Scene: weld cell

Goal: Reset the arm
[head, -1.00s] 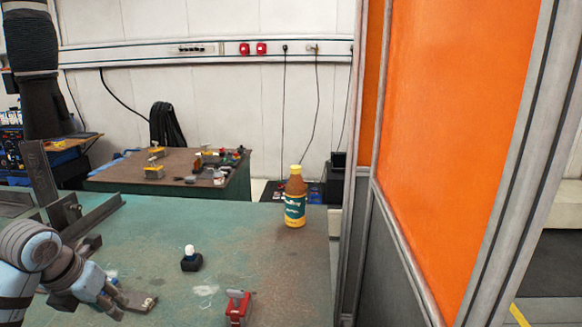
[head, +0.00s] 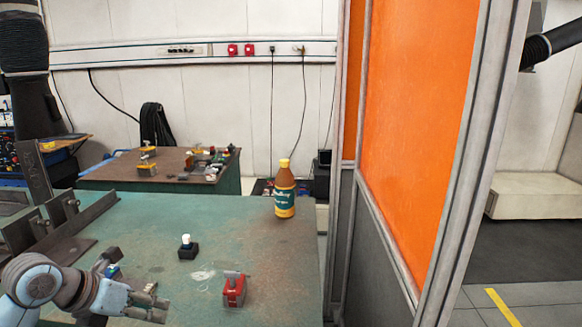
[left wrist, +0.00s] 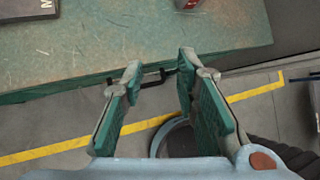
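My left gripper (head: 160,302) is at the lower left of the head view, over the front part of the green workbench (head: 130,222). In the left wrist view the left gripper (left wrist: 158,72) has its two green-padded fingers apart, with nothing between them. They point toward the bench edge, with floor below. My right gripper is in neither view.
On the bench stand a brown bottle (head: 285,192) with a yellow cap, a white-topped black block (head: 187,250) and a red item (head: 234,292) right of my gripper. Steel angle pieces (head: 65,222) lie left. An orange-panelled partition (head: 415,120) borders the right side.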

